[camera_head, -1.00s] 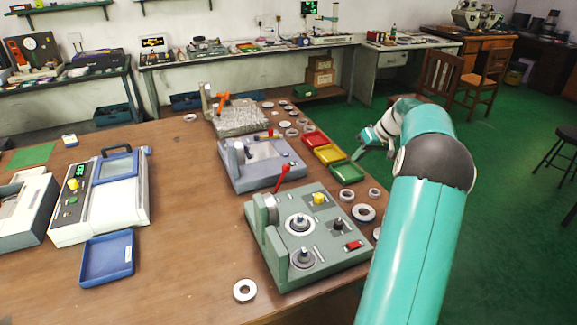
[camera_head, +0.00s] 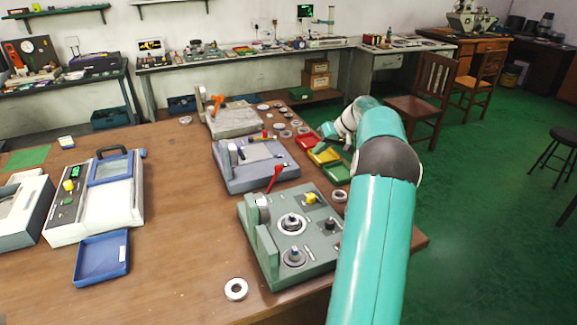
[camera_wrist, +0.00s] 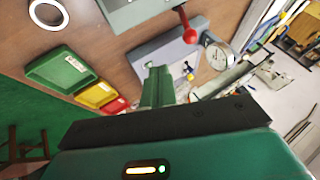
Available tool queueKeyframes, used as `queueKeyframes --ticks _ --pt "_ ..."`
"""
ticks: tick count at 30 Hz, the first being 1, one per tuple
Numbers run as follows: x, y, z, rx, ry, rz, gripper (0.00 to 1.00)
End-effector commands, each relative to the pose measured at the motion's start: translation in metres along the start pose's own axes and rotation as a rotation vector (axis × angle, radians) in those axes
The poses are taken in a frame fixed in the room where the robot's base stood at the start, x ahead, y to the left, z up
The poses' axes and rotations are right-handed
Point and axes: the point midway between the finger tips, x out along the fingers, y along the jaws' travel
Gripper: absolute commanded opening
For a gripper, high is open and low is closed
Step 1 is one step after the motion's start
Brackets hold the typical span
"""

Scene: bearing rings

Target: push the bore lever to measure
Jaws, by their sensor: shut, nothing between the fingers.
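A red-knobbed lever (camera_head: 274,178) stands tilted on the grey-green gauge fixture (camera_head: 262,262) at the front of the bench. The lever also shows in the wrist view (camera_wrist: 188,26), at the top, beside a round dial (camera_wrist: 219,55). My gripper (camera_head: 326,131) is above the far right side of the bench near the coloured trays, apart from the lever. In the wrist view its green fingers (camera_wrist: 158,86) are together and empty, over the blue-grey fixture (camera_wrist: 160,52). An orange lever (camera_head: 217,101) stands on the stone-topped fixture behind. No label shows which is the bore lever.
Red (camera_head: 306,142), yellow (camera_head: 323,156) and green (camera_head: 336,172) trays line the bench's right edge. A loose ring (camera_head: 236,289) lies in front of the fixture. A blue tray (camera_head: 102,259) and a white instrument (camera_head: 95,200) stand left.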

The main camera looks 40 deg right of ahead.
Motion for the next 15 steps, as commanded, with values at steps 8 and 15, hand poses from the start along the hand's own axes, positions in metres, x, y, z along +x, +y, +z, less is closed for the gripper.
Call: queueKeyframes --ticks 8,15 --pt "0.018 -0.001 0.000 -0.001 -0.003 -0.002 0.00" --pt "0.063 -0.002 0.001 -0.003 -0.004 -0.003 0.00"
